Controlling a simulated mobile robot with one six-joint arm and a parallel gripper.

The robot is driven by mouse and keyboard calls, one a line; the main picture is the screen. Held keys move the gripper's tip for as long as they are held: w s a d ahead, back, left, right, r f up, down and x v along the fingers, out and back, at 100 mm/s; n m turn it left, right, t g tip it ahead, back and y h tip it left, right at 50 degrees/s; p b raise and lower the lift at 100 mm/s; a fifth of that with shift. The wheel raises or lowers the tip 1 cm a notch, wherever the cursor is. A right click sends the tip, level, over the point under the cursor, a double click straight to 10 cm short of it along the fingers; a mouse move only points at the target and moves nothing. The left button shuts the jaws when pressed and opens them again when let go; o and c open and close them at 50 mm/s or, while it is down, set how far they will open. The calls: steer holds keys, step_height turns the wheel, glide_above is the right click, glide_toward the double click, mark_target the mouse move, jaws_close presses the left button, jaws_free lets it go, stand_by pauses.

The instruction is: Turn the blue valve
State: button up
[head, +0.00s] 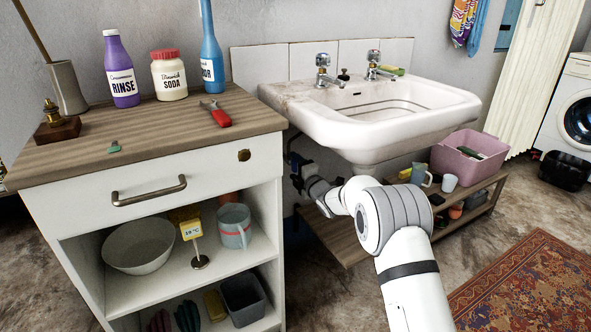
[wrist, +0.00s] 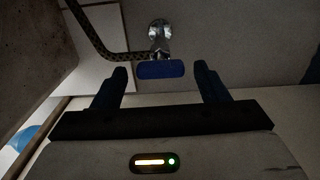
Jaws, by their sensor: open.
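In the wrist view the blue valve (wrist: 161,70) is a short, flat blue handle on a chrome fitting (wrist: 158,32) at the wall, with a braided hose running off to the upper left. My gripper (wrist: 162,78) is open, with one dark finger on each side of the handle. The handle sits between and just beyond the fingertips, with a gap on both sides. In the head view my gripper (head: 298,172) is a dark shape under the basin, beside the cabinet. The valve is hidden there.
The white sink (head: 385,122) overhangs my arm. A white cabinet (head: 240,170) stands close on the left. A low wooden shelf (head: 335,240) lies beneath, with a pink tub (head: 455,165) at its right. A patterned rug (head: 540,290) covers the floor at the right.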

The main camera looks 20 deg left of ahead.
steer(key=p+v, duration=0.2)
steer(key=v, duration=0.6)
steer(key=shift+a, duration=0.1)
